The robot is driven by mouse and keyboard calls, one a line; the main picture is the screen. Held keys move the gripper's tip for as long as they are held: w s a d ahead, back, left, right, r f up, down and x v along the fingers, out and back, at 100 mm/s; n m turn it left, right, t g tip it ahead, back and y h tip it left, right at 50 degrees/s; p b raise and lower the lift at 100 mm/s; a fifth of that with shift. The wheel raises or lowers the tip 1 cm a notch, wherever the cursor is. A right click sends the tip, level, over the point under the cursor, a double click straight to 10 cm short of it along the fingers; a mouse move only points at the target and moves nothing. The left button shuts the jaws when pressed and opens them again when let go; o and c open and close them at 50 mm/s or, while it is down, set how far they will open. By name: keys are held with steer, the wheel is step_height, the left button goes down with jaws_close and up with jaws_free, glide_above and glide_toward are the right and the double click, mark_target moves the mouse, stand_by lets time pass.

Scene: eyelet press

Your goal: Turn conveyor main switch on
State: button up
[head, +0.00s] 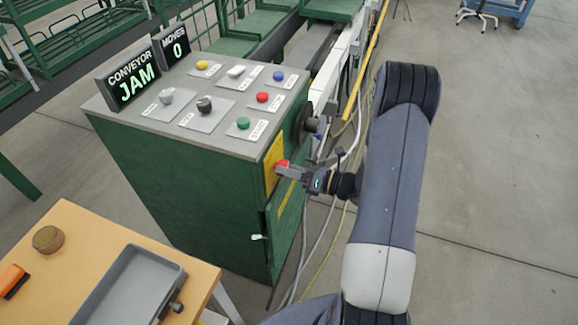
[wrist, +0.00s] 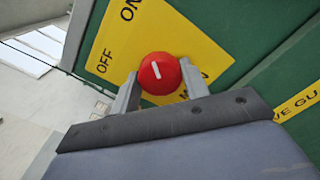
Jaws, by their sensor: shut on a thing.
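The red main switch knob (wrist: 160,73) sits on a yellow plate (wrist: 185,40) marked OFF and ON, on the green cabinet's side. The knob's white mark points up and slightly left in the wrist view, nearer the ON label's direction than the OFF label's. My gripper (head: 282,169) is shut on the knob, with one finger on each side of it. In the head view the yellow plate (head: 272,158) is partly hidden by my gripper. The sign on the green cabinet (head: 170,185) reads CONVEYOR JAM (head: 133,85).
A dark round handle (head: 311,124) juts out just above my gripper. Cables hang beside the cabinet. A wooden table (head: 75,225) with a grey tray (head: 128,288) stands at lower left.

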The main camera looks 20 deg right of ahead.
stand_by(0.4)
steer(key=o, duration=1)
steer(key=b+v, duration=0.1)
steer(key=v, duration=1)
steer(key=shift+w+a, duration=0.1)
steer(key=shift+a, duration=0.05)
